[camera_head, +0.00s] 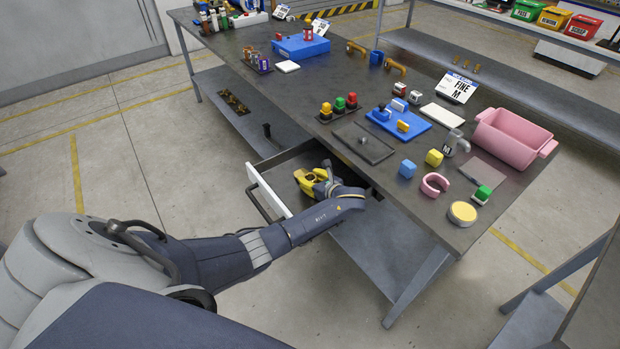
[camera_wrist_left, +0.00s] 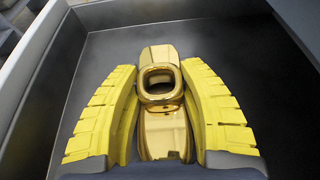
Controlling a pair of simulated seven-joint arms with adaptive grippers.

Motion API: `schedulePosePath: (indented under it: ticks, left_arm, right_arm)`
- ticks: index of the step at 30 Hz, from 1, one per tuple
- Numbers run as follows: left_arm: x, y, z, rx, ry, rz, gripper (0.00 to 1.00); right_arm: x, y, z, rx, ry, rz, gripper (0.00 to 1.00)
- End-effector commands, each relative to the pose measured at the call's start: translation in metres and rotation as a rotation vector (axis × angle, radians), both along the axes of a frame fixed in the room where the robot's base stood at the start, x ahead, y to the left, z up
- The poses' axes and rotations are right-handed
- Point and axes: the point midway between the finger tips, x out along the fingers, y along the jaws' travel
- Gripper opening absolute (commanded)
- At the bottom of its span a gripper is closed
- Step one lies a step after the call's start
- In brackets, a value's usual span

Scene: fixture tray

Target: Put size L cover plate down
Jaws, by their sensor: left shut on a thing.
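My left gripper (camera_head: 309,181) reaches into the open drawer (camera_head: 277,184) under the near side of the workbench. Its yellow fingers are shut on a shiny gold-coloured part (camera_wrist_left: 160,76) with a rounded rectangular opening, seen between them in the left wrist view. The dark drawer floor (camera_wrist_left: 235,70) shows beyond the part; I cannot tell whether the part touches it. No size L marking is legible, so I cannot tell whether this part is the size L cover plate. My right gripper is not in view.
The drawer's walls surround the gripper, with a white front panel (camera_head: 269,190). Above, the workbench holds a dark plate with a knob (camera_head: 377,151), a blue fixture (camera_head: 412,122), a pink bin (camera_head: 506,140) and small blocks. The drawer floor around the fingers looks clear.

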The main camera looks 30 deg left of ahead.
Motion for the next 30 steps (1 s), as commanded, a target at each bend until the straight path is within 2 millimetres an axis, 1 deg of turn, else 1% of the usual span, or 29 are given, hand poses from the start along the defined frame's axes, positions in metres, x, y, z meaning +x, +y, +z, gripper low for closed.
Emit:
schedulePosePath:
  ticks: [5,6,11,20,24,26,30]
  left_arm:
    - [0.0,0.0,-0.001,0.001,-0.002,0.0,0.0]
    - [0.0,0.0,-0.002,0.0,0.0,0.0,0.46]
    - [0.0,0.0,-0.002,0.0,0.0,0.0,0.65]
    - [0.0,0.0,0.0,0.001,0.0,0.0,0.65]
    - [0.0,0.0,0.012,0.002,-0.002,-0.001,0.65]
    - [-0.003,-0.009,0.013,-0.002,0.0,-0.003,0.65]
    - [-0.012,-0.032,0.023,-0.004,0.0,-0.002,0.65]
  right_arm:
    - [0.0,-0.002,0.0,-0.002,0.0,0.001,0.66]
    - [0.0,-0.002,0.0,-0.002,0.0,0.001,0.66]
    - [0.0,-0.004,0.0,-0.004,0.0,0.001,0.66]
    - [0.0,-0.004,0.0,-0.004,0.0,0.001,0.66]
    - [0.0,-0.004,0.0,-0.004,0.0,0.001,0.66]
    - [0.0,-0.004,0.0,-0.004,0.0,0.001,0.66]
    - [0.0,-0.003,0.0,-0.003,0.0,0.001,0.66]
